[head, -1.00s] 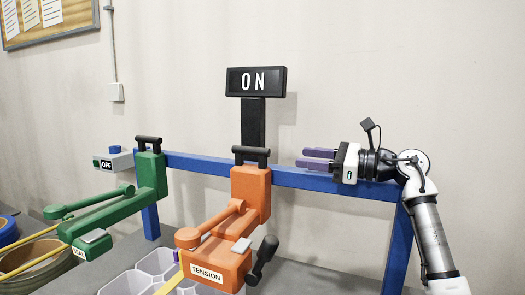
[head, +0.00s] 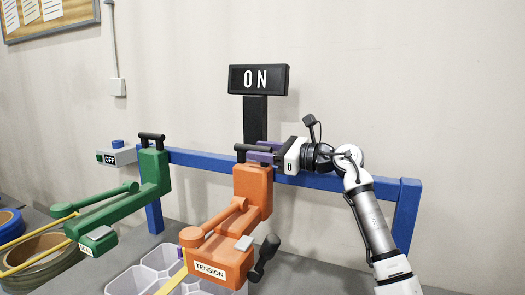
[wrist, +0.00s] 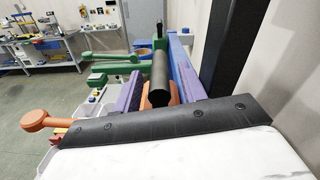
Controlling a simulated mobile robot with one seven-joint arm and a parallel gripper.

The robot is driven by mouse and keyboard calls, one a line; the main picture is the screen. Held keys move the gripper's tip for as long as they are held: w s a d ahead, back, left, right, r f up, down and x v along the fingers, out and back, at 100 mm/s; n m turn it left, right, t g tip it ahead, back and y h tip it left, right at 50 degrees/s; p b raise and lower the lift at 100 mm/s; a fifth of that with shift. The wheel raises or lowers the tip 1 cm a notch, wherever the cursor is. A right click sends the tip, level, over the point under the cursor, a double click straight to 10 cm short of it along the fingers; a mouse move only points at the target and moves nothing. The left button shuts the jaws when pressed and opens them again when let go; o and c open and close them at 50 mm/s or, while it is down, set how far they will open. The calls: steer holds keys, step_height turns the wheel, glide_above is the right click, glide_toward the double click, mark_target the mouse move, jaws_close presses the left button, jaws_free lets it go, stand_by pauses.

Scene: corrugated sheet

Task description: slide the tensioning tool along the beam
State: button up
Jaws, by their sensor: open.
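The orange tensioning tool (head: 253,190), labelled TENSION, hangs on the blue beam (head: 325,180) under the black ON sign. Its black top handle (head: 255,148) is a short bar. My gripper (head: 260,152) is open at the tool's right side, its purple fingers reaching left to the handle. In the wrist view the tool's handle (wrist: 160,80) lies between the two spread fingers (wrist: 157,72). I cannot tell whether either finger touches it. The orange body is mostly hidden there.
A green SEAL tool (head: 150,180) stands further left on the beam. The OFF box (head: 117,156) is at the beam's left end. The black sign post (head: 255,118) rises behind the orange tool. White bins (head: 160,262) sit below. The beam between the tools is clear.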

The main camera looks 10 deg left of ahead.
steer(key=shift+c, duration=0.2)
jaws_close()
steer(key=shift+d, duration=0.1)
steer(key=s+d, duration=0.2)
steer(key=d, duration=0.7)
steer(key=s+d, duration=0.1)
steer(key=d, duration=0.8)
steer(key=shift+s+d+b, duration=0.35)
steer(key=shift+d+b, duration=0.05)
steer(key=shift+b, duration=0.05)
steer(key=shift+o, duration=0.2)
jaws_free()
steer(key=shift+d, duration=0.2)
steer(key=shift+a, duration=0.1)
